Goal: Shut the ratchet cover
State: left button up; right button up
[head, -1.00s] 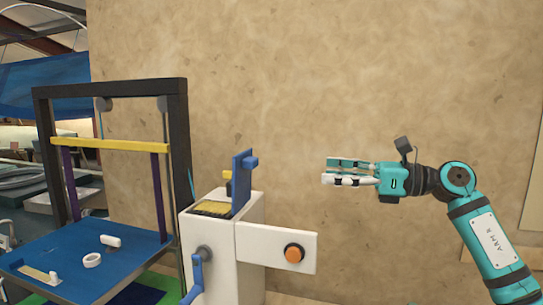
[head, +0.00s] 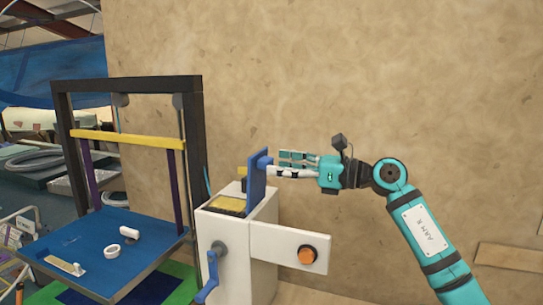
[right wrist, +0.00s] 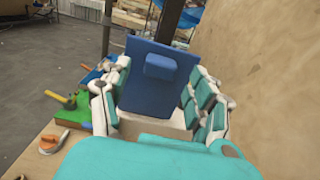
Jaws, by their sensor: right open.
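The ratchet cover is a blue plate (head: 257,182) with a small blue knob, standing upright, open, on top of a white box (head: 240,255). Beside it the box top has a yellow, slotted recess (head: 226,204). My right gripper (head: 278,165) is open at the right side of the cover, its fingertips close to the knob. In the right wrist view the blue cover (right wrist: 155,97) stands ahead between the spread fingers, its knob facing me. I cannot tell whether any finger touches it. My left gripper is not in view.
A white arm with an orange knob (head: 307,255) juts right from the box, and a blue crank (head: 211,278) hangs at its front. A dark frame with a yellow bar (head: 128,138) stands left, over a blue platform (head: 85,262). A wall rises behind.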

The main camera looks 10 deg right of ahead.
aim_at(272, 164)
jog(key=shift+p+x, duration=0.3)
jog(key=shift+x, duration=1.2)
jog(key=shift+c, duration=0.3)
grip_shut()
jog(key=shift+d, duration=0.1)
